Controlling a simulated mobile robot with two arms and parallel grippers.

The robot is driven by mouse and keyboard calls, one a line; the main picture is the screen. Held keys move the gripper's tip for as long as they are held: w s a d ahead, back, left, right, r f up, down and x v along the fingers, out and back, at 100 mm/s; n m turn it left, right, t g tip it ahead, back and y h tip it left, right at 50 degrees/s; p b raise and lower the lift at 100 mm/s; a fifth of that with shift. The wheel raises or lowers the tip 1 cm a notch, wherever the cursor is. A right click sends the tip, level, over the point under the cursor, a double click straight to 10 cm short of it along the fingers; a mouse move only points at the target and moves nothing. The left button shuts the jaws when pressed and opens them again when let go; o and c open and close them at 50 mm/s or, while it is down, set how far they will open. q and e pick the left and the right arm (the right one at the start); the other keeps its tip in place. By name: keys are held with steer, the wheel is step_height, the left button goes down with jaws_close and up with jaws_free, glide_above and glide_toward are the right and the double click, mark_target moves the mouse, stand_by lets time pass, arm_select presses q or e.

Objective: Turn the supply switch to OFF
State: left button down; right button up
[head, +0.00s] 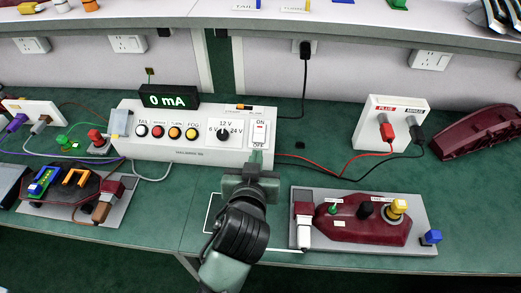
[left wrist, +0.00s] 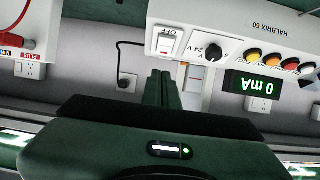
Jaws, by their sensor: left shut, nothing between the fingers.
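The white supply box (head: 190,140) stands on the green bench; its display (head: 168,97) reads 0 mA. The supply switch (head: 260,132) is a white rocker at the box's right end, with ON above it and OFF below. It also shows upside down in the left wrist view (left wrist: 169,43). A small red mark is near its ON end; which side is pressed I cannot tell. My left gripper (head: 254,158) is shut and empty, just in front of the box below the OFF label. In the left wrist view its fingers (left wrist: 162,88) point toward the switch and appear apart from it.
A rotary voltage knob (head: 223,134) and several coloured buttons sit left of the switch. A dark red lamp on a grey plate (head: 420,240) lies right of my arm. A white terminal box (head: 393,120) with red and black plugs stands further right, its cables crossing the bench.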

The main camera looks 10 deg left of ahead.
arm_select(q)
steer(key=p, duration=0.1)
glide_toward(261, 143)
steer(key=w+r, duration=0.3)
steer(key=w, duration=0.1)
steer(key=shift+w+f, duration=0.35)
steer(key=shift+f, duration=0.2)
steer(key=shift+w+f, duration=0.3)
steer(key=shift+f, duration=0.25)
steer(key=shift+w+d+f, duration=0.1)
steer(key=shift+w+f, duration=0.2)
steer(key=shift+f, duration=0.45)
steer(key=shift+f+b, duration=0.25)
steer(key=shift+b, duration=0.05)
steer(key=f+t+b, duration=0.1)
steer(key=b, duration=0.6)
steer(key=shift+f+t, duration=0.4)
steer(key=shift+r+b, duration=0.15)
steer(key=shift+b, duration=0.3)
